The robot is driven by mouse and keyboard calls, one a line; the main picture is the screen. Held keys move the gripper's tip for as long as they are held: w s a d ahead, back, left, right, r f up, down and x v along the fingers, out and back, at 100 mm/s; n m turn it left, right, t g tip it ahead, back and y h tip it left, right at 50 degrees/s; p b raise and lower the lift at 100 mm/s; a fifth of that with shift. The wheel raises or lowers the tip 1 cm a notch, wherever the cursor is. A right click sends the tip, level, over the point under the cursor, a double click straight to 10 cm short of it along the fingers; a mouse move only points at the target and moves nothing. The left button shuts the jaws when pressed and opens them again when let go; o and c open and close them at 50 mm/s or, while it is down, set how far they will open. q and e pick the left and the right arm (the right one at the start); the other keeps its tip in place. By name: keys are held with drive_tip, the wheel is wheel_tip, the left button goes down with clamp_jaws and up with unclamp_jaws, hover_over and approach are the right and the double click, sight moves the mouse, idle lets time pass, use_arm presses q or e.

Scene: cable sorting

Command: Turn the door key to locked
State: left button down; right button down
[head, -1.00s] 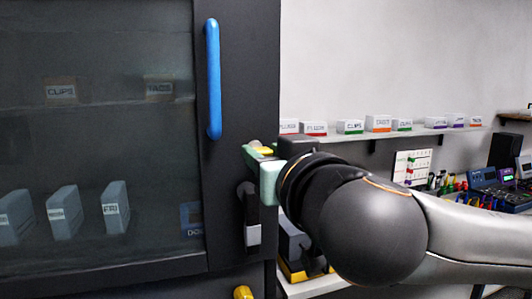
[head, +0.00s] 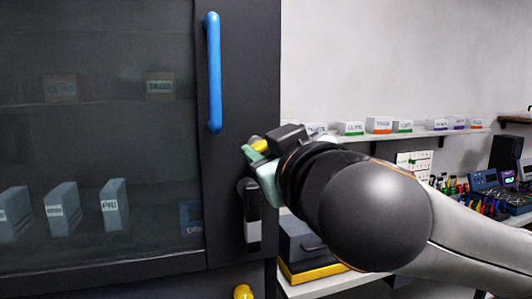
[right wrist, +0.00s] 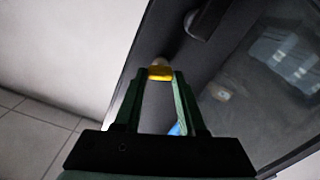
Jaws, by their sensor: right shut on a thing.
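The yellow key (head: 261,146) is at the right edge of the dark cabinet door (head: 235,200), below the blue handle (head: 213,72). My right gripper (head: 257,149) is shut on the key, and its green fingers are tilted. In the right wrist view the key (right wrist: 160,73) sits between the fingertips (right wrist: 160,80), against the dark door frame. A pale round part shows just behind it. The lock itself is mostly hidden by the key and fingers. My left gripper is not in view.
A black and grey fitting (head: 251,215) is on the door below the gripper. A wall shelf (head: 425,131) with labelled boxes runs behind my right arm. A grey and yellow case (head: 303,250) stands right of the cabinet. Grey bins (head: 115,207) stand behind the glass.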

drive_tip(key=n, duration=0.2)
drive_tip(key=shift+n, duration=0.4)
drive_tip(key=n, duration=0.3)
drive_tip(key=shift+a+f+n, duration=0.1)
drive_tip(key=shift+n, duration=0.2)
drive_tip(key=n+p, duration=0.1)
drive_tip(key=n, duration=0.2)
drive_tip(key=shift+n, duration=0.3)
drive_tip(key=shift+f+n, duration=0.1)
drive_tip(key=shift+n, duration=1.5)
drive_tip(key=shift+n+p, duration=0.3)
drive_tip(key=shift+c, duration=2.4)
unclamp_jaws()
drive_tip(key=shift+s, duration=0.1)
